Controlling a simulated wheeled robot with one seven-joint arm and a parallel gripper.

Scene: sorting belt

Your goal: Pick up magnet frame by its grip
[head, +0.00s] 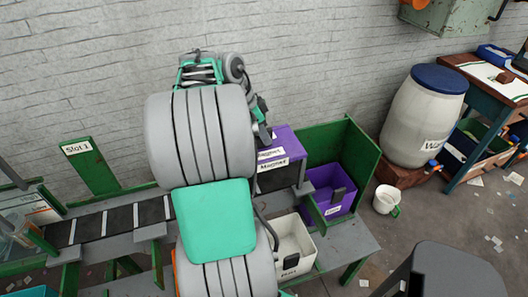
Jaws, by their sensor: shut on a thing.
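The magnet frame (289,141) is a purple-topped box shape with white "Magnet" labels and a dark opening below, at the right end of the belt. My arm's large grey links cover its left side. My gripper (264,131) shows only in part, just right of the upper grey link, at the frame's upper left edge. It is shut on the magnet frame. The fingertips and the grip itself are mostly hidden, so I cannot see the exact contact.
The belt (103,221) runs left past a green "Slot 1" panel (91,167). A purple bin (326,203) and a white bin (293,244) sit right of and below the frame. A green panel (361,165), a white barrel (421,118) and a mug (385,200) stand farther right.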

